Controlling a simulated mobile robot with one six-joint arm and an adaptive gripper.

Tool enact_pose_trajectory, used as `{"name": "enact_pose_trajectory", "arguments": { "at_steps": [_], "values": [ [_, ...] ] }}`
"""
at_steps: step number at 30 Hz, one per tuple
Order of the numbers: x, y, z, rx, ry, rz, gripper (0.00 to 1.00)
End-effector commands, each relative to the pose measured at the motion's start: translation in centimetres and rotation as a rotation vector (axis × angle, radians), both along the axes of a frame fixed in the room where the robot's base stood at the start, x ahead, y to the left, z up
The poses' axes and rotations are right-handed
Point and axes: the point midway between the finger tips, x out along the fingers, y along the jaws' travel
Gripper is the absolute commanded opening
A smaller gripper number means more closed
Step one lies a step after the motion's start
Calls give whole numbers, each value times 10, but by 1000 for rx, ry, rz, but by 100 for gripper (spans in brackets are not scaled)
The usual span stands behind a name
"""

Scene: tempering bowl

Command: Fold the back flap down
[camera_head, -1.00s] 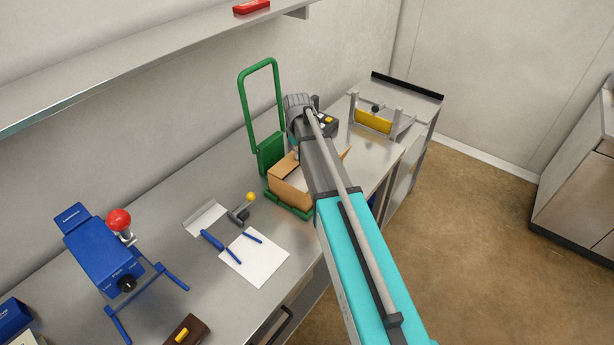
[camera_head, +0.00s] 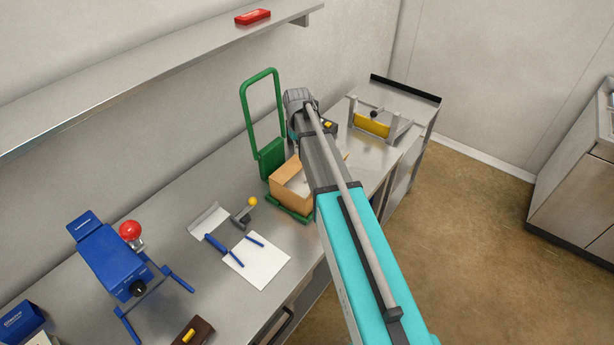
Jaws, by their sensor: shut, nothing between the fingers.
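An open tan cardboard box (camera_head: 291,193) sits on the low green platform (camera_head: 281,206) of a stand with a tall green loop frame (camera_head: 247,112). Its near wall and part of its inside show left of my arm. A small piece of tan cardboard shows right of my arm, level with the box top. My arm crosses over the box and hides its right side and much of its top, so I cannot tell how the back flap lies. My gripper is hidden behind my own wrist and forearm, beyond the box's upper edge.
A steel bench (camera_head: 208,285) runs along the wall, under a shelf (camera_head: 150,75) with a red item (camera_head: 252,17). A yellow-fronted fixture (camera_head: 372,125) stands at the far end. A white sheet (camera_head: 258,262), blue tools and a blue machine (camera_head: 108,258) lie nearer.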

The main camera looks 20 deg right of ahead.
Motion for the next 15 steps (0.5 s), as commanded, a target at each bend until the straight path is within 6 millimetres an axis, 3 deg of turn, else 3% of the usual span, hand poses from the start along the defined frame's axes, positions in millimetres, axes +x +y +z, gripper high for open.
{"name": "enact_pose_trajectory", "arguments": {
  "at_steps": [9,15],
  "values": [
    [0,0,26,0,0,0,0],
    [0,0,30,0,0,0,0]
  ]
}}
